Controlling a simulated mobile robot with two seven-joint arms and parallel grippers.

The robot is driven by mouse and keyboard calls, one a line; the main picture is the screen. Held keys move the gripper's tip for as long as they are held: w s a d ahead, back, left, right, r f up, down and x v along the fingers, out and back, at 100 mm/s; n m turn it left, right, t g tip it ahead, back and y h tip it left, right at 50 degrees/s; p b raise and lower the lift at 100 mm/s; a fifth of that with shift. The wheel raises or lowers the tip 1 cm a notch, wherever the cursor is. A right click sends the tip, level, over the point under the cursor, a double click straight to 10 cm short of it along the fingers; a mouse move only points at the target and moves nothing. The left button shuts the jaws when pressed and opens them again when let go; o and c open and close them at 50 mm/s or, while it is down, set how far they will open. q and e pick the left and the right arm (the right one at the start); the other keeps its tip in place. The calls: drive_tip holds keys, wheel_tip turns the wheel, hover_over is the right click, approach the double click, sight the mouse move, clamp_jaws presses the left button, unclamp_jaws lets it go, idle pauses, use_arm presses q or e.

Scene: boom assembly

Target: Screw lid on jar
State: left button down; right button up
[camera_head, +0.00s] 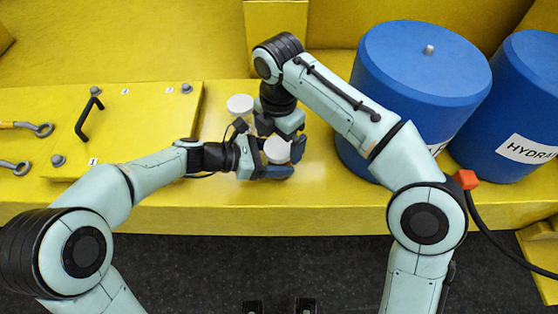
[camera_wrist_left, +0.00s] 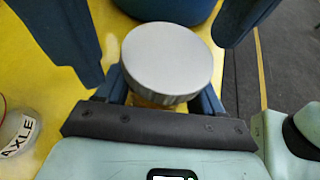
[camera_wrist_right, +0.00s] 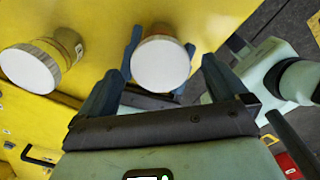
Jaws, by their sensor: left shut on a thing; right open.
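A jar with a whitish round lid (camera_head: 277,150) on top stands at the yellow ledge's front. My left gripper (camera_head: 268,160) is shut on the jar's body below the lid. In the left wrist view the lid (camera_wrist_left: 167,60) covers the jar top and looks level; whether its thread is tight cannot be told. My right gripper (camera_head: 283,138) is open just above the jar, its fingers apart on either side of the lid. In the right wrist view the lid (camera_wrist_right: 160,63) lies ahead between the open fingers. Most of the jar's body is hidden.
A second lidded jar (camera_head: 240,104) stands behind and left; its label in the left wrist view (camera_wrist_left: 18,135) reads AXLE. Large blue drums (camera_head: 415,85) stand close on the right. A yellow panel with a black handle (camera_head: 88,115) lies left. The ledge's front edge is near.

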drive_tip(key=shift+r, duration=3.4)
use_arm(q)
drive_tip(key=shift+c, duration=0.2)
unclamp_jaws()
drive_tip(key=v, duration=1.3)
drive_tip(key=shift+a+p, duration=0.2)
drive_tip(key=shift+p, duration=0.15)
use_arm(e)
drive_tip(key=shift+w+r, duration=0.1)
drive_tip(key=shift+r, duration=0.35)
use_arm(q)
drive_tip(key=shift+s, duration=0.1)
